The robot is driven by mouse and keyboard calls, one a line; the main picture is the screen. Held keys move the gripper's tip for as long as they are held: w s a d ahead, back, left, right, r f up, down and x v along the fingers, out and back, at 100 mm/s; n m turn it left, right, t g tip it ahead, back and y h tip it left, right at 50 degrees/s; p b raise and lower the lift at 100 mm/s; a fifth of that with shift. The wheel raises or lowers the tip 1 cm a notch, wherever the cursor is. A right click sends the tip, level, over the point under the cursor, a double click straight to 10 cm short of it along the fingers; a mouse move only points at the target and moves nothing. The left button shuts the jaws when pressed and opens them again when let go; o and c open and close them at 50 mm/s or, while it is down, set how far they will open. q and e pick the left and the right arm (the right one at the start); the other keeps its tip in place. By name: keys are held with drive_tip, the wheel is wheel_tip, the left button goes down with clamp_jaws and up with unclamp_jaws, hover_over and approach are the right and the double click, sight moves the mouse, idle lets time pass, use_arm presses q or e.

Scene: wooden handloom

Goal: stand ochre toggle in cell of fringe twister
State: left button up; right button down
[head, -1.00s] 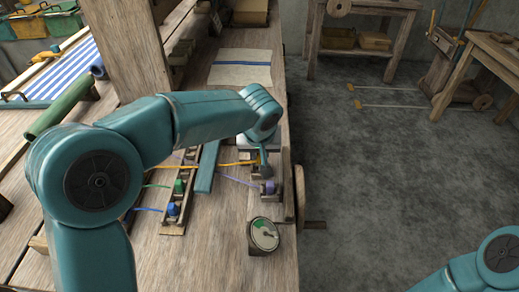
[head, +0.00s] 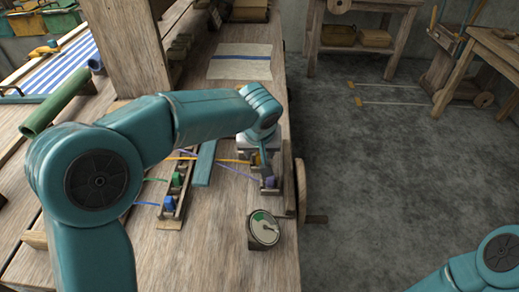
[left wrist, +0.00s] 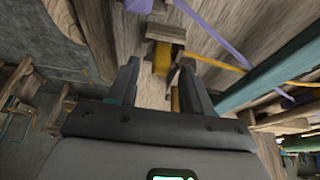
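The ochre toggle (left wrist: 162,58) stands at a wooden block of the fringe twister (left wrist: 165,32). In the left wrist view it lies between my left gripper's (left wrist: 160,68) two fingers, with a gap on each side. The fingers are apart and the gripper is open. In the head view the ochre toggle (head: 257,160) is partly hidden below my left gripper (head: 262,152). A purple toggle (head: 270,182) stands in the nearer cell of the twister. The twister's wheel (head: 301,190) is at its right. My right gripper is out of view.
A wooden rack (head: 172,222) holds a green toggle (head: 176,180) and a blue toggle (head: 168,203). Ochre and purple threads cross the bench beside a teal bar (head: 205,163). A round dial (head: 263,229) stands nearer.

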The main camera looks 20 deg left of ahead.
use_arm(q)
drive_tip(key=shift+r, duration=0.1)
drive_tip(key=p+v, duration=0.2)
drive_tip(key=v, duration=1.4)
